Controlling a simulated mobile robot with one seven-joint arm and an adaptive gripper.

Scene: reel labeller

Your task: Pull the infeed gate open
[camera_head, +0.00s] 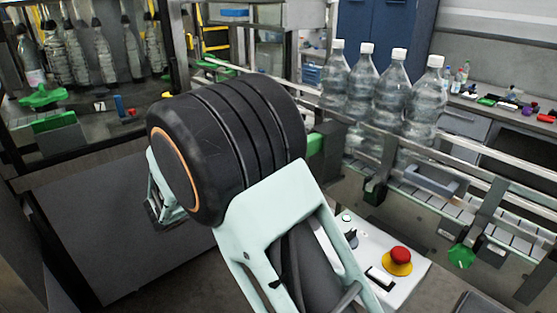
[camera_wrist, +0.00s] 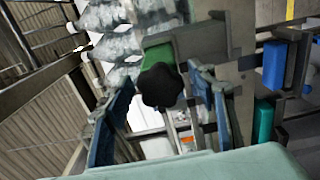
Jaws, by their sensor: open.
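In the wrist view a black lobed knob (camera_wrist: 161,86) sits on a green block (camera_wrist: 158,52), joined to a dark grey plate (camera_wrist: 207,42). This looks like the infeed gate's handle, though I cannot be sure. My gripper (camera_wrist: 162,112) is open, with one finger on each side of the knob and space visible between. Whether a finger touches the knob cannot be told. In the head view my arm hides the gripper. A green part (camera_head: 315,144) and a dark block (camera_head: 330,133) show just past my arm, beside the conveyor.
Several clear bottles (camera_head: 390,90) with white caps stand on the conveyor (camera_head: 440,200) behind its rails. A control box (camera_head: 375,262) with a red stop button (camera_head: 400,255) lies right of my arm. More bottles (camera_head: 104,55) stand inside the machine at upper left.

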